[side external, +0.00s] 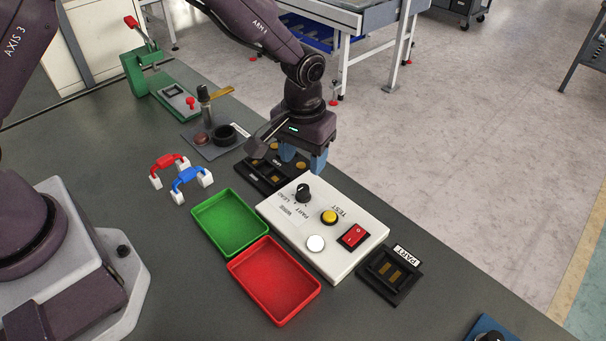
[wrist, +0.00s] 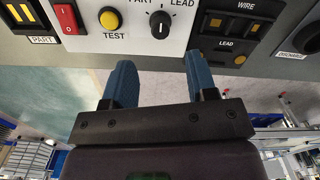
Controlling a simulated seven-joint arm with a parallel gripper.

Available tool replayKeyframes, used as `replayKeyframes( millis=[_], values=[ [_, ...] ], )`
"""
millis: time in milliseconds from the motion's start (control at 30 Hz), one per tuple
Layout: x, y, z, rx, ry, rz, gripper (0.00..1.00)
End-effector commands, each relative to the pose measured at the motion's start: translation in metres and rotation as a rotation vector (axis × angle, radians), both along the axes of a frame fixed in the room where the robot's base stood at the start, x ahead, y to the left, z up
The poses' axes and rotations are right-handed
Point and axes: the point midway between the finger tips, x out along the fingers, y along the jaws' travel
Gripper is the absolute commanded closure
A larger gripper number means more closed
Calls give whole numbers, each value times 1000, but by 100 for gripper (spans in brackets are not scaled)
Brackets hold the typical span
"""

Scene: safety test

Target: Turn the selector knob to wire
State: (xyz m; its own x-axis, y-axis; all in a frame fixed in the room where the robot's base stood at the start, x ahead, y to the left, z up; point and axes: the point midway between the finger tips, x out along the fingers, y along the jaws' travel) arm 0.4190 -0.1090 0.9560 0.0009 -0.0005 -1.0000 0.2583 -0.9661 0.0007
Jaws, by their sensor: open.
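The selector knob (side external: 303,192) is black and round with a pointer mark, on a white control box (side external: 268,209) with labels WIRE, PART and LEAD beside it. In the wrist view the knob (wrist: 160,24) lies ahead of the fingers, near the top middle, with PART and LEAD readable around it; the WIRE label on the box is out of that picture. My gripper (side external: 304,163) is open and empty, with blue fingers, just beyond the knob end of the box. In the wrist view my gripper (wrist: 156,78) has its fingers wide apart, touching nothing that I can see.
The box also carries a yellow TEST button (side external: 329,217), a red rocker switch (side external: 353,236) and a white round lamp (side external: 316,243). Green (side external: 196,212) and red (side external: 233,270) trays sit at its left. A black WIRE/LEAD fixture (side external: 252,181) and a PART fixture (side external: 402,290) flank it.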

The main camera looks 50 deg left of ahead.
Motion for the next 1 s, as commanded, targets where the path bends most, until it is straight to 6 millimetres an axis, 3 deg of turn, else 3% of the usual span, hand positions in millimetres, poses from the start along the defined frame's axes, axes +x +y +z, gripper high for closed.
replayKeyframes(
  millis=[100,300,800,900,1000],
  values=[
    [1,0,26,-1,-3,1,48],
    [0,0,50,1,-2,0,48],
    [-1,1,54,2,4,-30,48],
    [-21,6,47,16,56,-101,48],
    [-41,13,65,6,60,-165,48]
  ],
)
